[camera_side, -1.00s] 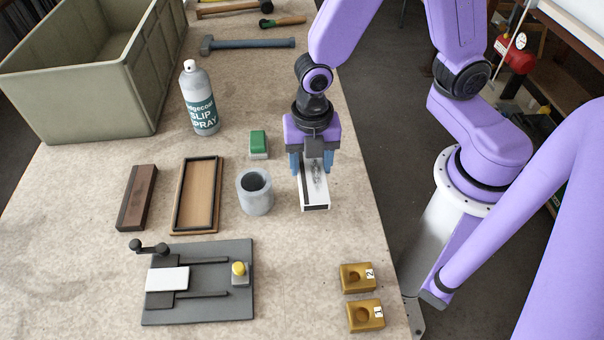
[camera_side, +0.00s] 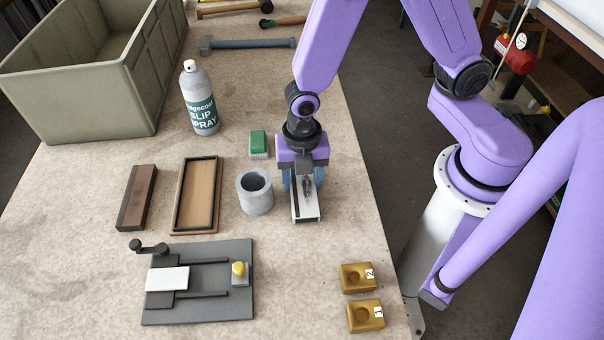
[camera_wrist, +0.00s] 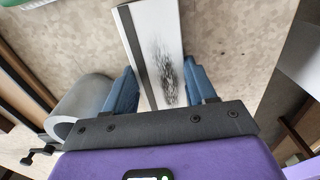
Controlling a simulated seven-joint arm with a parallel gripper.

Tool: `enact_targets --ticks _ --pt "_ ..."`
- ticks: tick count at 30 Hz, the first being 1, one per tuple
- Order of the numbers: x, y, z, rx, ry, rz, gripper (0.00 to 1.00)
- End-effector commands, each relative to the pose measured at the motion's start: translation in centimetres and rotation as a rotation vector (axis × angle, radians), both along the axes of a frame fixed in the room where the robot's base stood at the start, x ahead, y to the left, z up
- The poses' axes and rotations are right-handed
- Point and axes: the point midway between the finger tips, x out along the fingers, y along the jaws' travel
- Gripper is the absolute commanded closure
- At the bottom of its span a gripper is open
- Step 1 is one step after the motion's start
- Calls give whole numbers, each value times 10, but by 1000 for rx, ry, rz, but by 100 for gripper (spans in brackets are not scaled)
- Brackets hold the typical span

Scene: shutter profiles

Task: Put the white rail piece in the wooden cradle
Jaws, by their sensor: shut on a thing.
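The white rail piece (camera_side: 306,208) is a long white bar with a dark stripe along one side and a grey speckled smudge on top. My gripper (camera_side: 303,180) points down and is shut on it, with a blue finger on each side. In the wrist view the rail piece (camera_wrist: 158,50) lies between the fingers (camera_wrist: 160,88) and extends beyond them. Whether it is clear of the table is hard to tell. A shallow wooden tray with a dark rim (camera_side: 177,195), apparently the cradle, lies empty to the left, beyond the grey cup.
The grey cup (camera_side: 254,196) stands between rail piece and tray. A green-and-white block (camera_side: 258,145), brown block (camera_side: 137,198), spray bottle (camera_side: 200,105) and grey fixture (camera_side: 210,310) stand around. Two yellow hollowed blocks (camera_side: 357,277) (camera_side: 366,316) sit front right. A large bin (camera_side: 80,95) is back left.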

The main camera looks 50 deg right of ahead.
Motion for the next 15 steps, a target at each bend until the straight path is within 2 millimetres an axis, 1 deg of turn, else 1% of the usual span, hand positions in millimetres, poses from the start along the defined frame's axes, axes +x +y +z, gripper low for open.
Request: enact_targets --ticks 3,4,5,6,15 --pt "0 0 -3 -1 1 0 76" --pt "0 0 -3 0 0 0 35" --pt "0 0 -3 0 0 0 25" --pt "0 0 -3 0 0 0 19" --pt "0 0 -3 0 0 0 19"
